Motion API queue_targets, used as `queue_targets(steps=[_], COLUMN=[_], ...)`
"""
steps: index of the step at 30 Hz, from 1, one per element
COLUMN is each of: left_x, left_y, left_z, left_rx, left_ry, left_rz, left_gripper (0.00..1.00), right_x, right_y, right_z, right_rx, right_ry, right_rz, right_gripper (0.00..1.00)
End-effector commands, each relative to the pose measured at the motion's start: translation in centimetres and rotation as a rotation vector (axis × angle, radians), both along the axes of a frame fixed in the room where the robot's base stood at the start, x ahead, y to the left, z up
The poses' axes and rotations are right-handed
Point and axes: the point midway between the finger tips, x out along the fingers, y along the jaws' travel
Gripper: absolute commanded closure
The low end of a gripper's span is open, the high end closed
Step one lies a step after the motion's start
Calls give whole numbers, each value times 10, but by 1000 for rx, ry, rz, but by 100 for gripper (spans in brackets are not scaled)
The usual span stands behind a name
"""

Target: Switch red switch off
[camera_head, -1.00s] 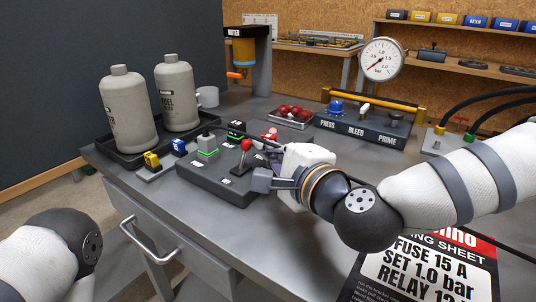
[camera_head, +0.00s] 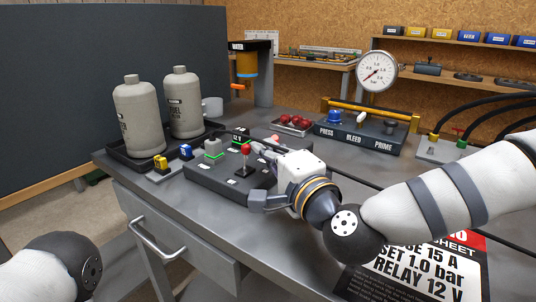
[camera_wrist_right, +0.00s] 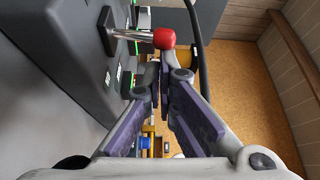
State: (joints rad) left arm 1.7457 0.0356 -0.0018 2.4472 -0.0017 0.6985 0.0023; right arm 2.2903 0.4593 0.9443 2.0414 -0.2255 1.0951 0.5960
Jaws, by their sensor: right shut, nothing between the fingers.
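The red switch (camera_head: 245,149) is a lever with a red ball knob on a dark control panel (camera_head: 205,181). In the head view it stands up from the panel, tilted a little. My right gripper (camera_head: 256,150) is shut and empty, with its fingers just right of the red knob. In the right wrist view the red knob (camera_wrist_right: 164,38) and its metal stem lie just beyond the closed fingertips (camera_wrist_right: 166,62). I cannot tell whether they touch. My left gripper is out of view; only part of my left arm shows at the lower left.
A green-ringed grey switch (camera_head: 213,149) and small yellow (camera_head: 160,163) and blue (camera_head: 186,152) blocks are left of the lever. Two grey bottles (camera_head: 138,118) stand in a black tray behind.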

Motion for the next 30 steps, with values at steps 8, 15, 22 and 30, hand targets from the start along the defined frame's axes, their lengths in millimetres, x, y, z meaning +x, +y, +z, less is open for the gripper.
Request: queue_targets(steps=[8, 15, 22, 30], left_x=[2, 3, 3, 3], left_y=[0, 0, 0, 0], left_z=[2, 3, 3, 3], left_rx=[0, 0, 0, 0], left_ry=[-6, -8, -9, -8], left_rz=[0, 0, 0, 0], left_gripper=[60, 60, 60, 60], right_x=[-8, -11, -10, -11], right_y=[6, 8, 7, 8], right_z=[5, 6, 22, 80], right_rx=[-135, -179, -178, -178], right_ry=[-186, -247, -250, -252], right_rz=[1, 1, -2, -1], right_gripper=[100, 100, 100, 100])
